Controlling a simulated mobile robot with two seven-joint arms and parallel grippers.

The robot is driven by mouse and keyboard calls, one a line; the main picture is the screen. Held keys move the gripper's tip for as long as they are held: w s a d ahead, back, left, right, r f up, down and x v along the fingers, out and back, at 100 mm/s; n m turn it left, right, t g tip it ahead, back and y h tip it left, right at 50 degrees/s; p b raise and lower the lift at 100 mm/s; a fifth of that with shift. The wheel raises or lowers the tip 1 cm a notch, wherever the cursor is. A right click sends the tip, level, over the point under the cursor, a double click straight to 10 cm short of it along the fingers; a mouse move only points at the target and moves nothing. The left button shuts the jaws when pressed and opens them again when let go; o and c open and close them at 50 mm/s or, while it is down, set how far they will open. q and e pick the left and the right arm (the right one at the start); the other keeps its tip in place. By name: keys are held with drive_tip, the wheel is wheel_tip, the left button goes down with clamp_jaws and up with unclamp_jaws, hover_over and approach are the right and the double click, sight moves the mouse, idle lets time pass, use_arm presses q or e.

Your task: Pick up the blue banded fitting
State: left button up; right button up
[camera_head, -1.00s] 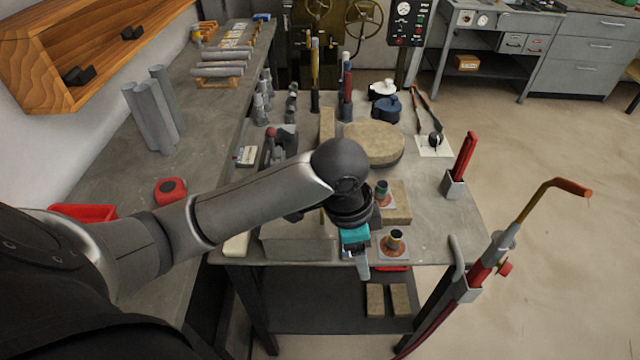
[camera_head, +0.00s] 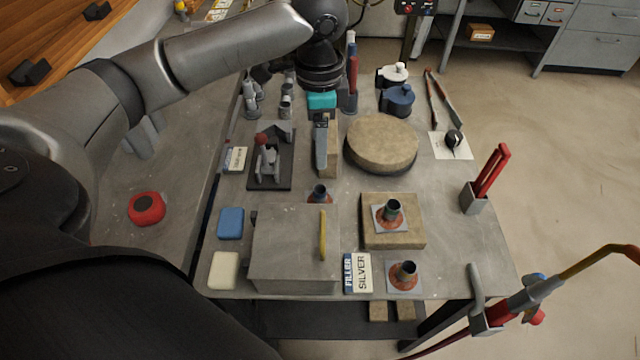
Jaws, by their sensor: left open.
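A fitting with a bluish band (camera_head: 320,193) stands behind the grey box (camera_head: 285,250), its lower part hidden by the box. A second fitting with a dark greenish band (camera_head: 391,211) stands on a square plate on a tan block (camera_head: 377,238). A third fitting with a yellowish band (camera_head: 405,272) stands on a plate near the table's front edge. My left gripper (camera_head: 321,150) is open and points down over the middle of the table, beyond the fittings. It looks apart from them, and its far finger is hidden. My right gripper is out of view.
A round tan block (camera_head: 381,145) lies right of my gripper, and a clamp on a dark base (camera_head: 271,165) lies left. A blue block (camera_head: 230,223), a white block (camera_head: 224,270) and a FILLER SILVER card (camera_head: 357,272) flank the box. A torch (camera_head: 520,298) stands at the right corner.

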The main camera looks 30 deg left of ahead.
use_arm(q)
drive_tip(key=b, duration=0.1)
hover_over(319, 189)
wheel_tip(319, 189, down, 4)
drive_tip(key=shift+s+f, duration=0.1)
wheel_tip(319, 189, down, 4)
drive_tip(key=shift+b, duration=0.5)
drive_tip(key=shift+f, duration=0.65)
wheel_tip(319, 189, down, 4)
drive_tip(key=shift+r+b, duration=0.15)
drive_tip(key=shift+b, duration=0.7)
drive_tip(key=shift+w+f, duration=0.2)
drive_tip(key=shift+f, duration=0.2)
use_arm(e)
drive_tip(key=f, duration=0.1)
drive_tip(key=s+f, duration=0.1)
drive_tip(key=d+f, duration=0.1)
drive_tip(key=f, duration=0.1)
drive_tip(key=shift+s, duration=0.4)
use_arm(q)
drive_tip(key=shift+c, duration=0.3)
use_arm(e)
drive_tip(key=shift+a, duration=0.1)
